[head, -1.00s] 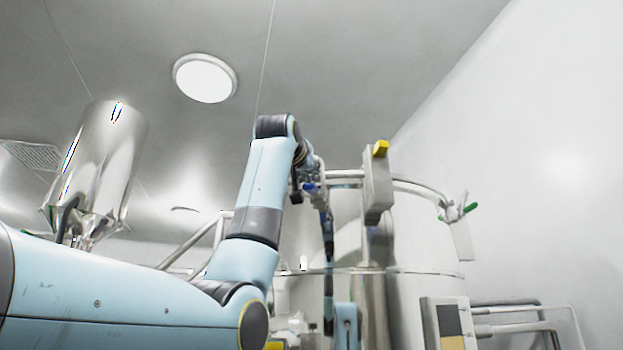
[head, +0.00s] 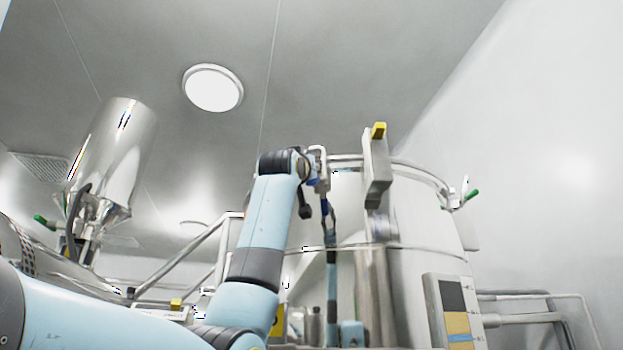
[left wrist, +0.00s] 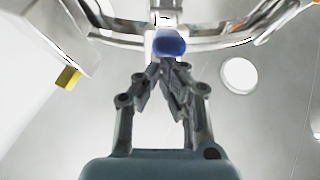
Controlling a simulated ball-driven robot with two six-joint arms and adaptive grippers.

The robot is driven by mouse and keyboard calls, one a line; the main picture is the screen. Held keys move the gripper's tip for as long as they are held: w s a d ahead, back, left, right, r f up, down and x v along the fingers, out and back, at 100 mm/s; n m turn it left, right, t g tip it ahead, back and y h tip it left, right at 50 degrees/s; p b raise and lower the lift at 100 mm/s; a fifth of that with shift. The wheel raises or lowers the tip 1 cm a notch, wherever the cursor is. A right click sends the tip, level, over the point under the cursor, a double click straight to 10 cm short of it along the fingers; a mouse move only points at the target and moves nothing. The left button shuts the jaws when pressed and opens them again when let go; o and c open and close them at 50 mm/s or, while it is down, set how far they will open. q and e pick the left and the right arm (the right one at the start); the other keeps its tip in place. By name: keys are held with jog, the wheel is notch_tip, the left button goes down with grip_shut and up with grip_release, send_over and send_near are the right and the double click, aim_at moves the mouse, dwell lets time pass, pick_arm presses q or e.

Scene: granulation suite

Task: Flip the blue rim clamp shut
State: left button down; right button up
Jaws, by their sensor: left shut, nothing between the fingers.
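The blue rim clamp shows its blue end (left wrist: 168,43) in the left wrist view, at the metal rim (left wrist: 215,40). In the head view a small blue part (head: 312,182) shows at the rim beside my left wrist, mostly covered by my arm. My left gripper (left wrist: 162,67) is shut and empty, its fingertips just below the blue end in the wrist view. I cannot tell whether they touch it. The clamp's lever angle is unclear. The rim belongs to a large steel vessel (head: 415,275). My right gripper is not in view.
A grey box with a yellow top (head: 378,131) stands at the rim, right of my left wrist. A clamp with a green handle (head: 472,195) sits farther right. Pipes (head: 535,318) and a panel (head: 452,305) are at lower right. A steel hopper (head: 115,150) is at left.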

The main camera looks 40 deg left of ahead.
pick_arm(q)
jog(key=shift+w+a+f+t+b, duration=0.15)
jog(key=shift+w+f+t+b, duration=0.25)
jog(key=shift+f, duration=0.25)
jog(key=shift+w+a+f+t+b, duration=0.1)
jog(key=shift+w+f+t+b, duration=0.25)
jog(key=shift+f, duration=0.35)
jog(key=shift+w+a+f+t+b, duration=0.15)
jog(key=shift+w+f+t+b, duration=0.15)
jog(key=shift+w+f, duration=0.3)
jog(key=shift+s+f, duration=0.1)
